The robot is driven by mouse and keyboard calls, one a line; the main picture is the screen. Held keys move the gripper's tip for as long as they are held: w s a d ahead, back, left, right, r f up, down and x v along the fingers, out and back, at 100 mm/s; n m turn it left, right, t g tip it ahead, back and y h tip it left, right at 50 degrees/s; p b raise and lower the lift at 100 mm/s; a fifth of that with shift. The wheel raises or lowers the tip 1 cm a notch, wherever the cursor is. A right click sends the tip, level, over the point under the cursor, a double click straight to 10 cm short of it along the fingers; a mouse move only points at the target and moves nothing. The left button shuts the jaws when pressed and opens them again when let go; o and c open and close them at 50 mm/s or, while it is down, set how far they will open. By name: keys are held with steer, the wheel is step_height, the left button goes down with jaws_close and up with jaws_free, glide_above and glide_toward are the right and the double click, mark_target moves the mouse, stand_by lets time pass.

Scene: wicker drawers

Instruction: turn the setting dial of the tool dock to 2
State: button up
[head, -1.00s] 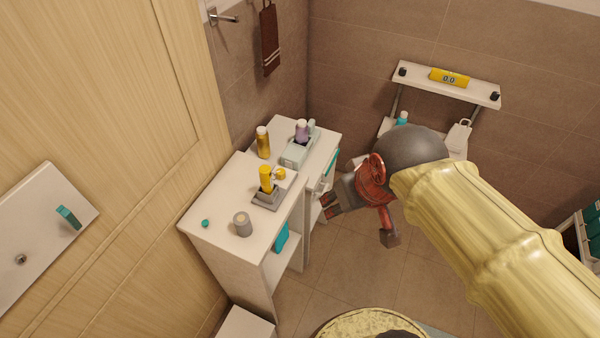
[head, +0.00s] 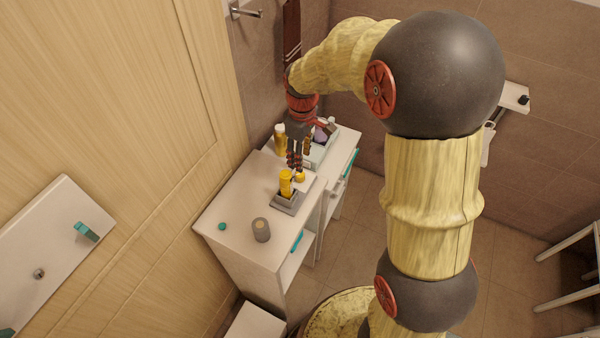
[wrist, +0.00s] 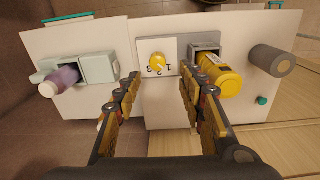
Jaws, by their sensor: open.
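The setting dial is a round yellow knob (wrist: 157,59) on a white plate with the numbers 1, 2 and 3, which show along its near side in the wrist view. Its pointing direction is too small to tell. In the head view the dial (head: 300,176) sits behind the grey tool dock (head: 288,203), which holds a yellow tool (wrist: 218,77) with a black-marked label. My gripper (wrist: 160,77) is open and empty, its fingertips on either side of the dial in the picture. In the head view my gripper (head: 296,166) hangs over the counter close to the dial; contact cannot be told.
A yellow bottle (head: 280,140) is near the wall. A grey cylinder (head: 261,229) and a small teal knob (head: 222,226) stand on the counter (head: 235,205), which has bare room at its near end.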

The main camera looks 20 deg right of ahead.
mark_target(300, 176)
steer(key=shift+w+f+n, duration=0.15)
steer(key=shift+w+f, duration=0.1)
steer(key=shift+f, duration=0.35)
steer(key=shift+w+f+n, duration=0.15)
steer(key=shift+w+f, duration=0.1)
steer(key=shift+f, duration=0.3)
step_height(300, 176, down, 8)
steer(key=shift+r+b, duration=0.1)
steer(key=shift+b, duration=0.7)
steer(key=shift+c, duration=0.3)
jaws_close()
